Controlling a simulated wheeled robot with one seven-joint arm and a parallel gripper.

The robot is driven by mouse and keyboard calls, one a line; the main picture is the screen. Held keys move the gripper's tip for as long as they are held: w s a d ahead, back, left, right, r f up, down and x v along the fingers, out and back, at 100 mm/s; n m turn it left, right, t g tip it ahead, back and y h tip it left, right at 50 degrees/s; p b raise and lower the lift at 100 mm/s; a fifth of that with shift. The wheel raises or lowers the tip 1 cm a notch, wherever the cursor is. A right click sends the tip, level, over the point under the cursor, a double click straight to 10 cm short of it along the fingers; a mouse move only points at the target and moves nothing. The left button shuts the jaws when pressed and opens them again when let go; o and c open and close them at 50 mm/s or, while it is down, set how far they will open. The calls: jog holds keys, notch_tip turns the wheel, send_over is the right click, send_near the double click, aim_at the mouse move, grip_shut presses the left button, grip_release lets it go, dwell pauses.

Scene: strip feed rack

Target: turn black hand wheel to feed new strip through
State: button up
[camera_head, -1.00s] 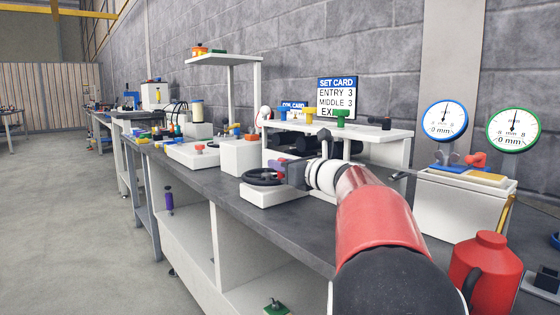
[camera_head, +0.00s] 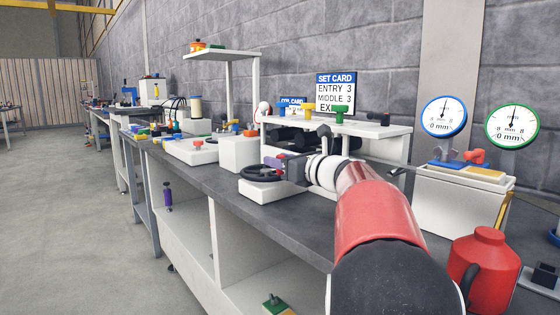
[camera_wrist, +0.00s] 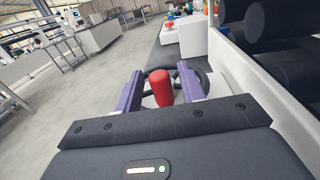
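The black hand wheel (camera_head: 256,173) lies flat on a white block (camera_head: 285,194) on the grey bench. In the wrist view its dark rim (camera_wrist: 205,77) shows behind my fingers, and its red upright handle (camera_wrist: 161,88) stands between them. My gripper (camera_wrist: 160,88) is open, one purple finger on each side of the red handle, with visible gaps at both sides. In the head view my gripper (camera_head: 275,163) is at the wheel's right side, and the handle is mostly hidden there. No strip can be made out.
A white rack with dark rollers (camera_head: 290,137) and coloured knobs stands behind the wheel. A set card (camera_head: 336,93) and two dials (camera_head: 443,116) are at the wall. A red can (camera_head: 484,262) stands right of my arm. The floor at left is clear.

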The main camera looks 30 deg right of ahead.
jog(key=v, duration=0.7)
jog(key=shift+s, duration=0.3)
jog(key=shift+d+r, duration=0.1)
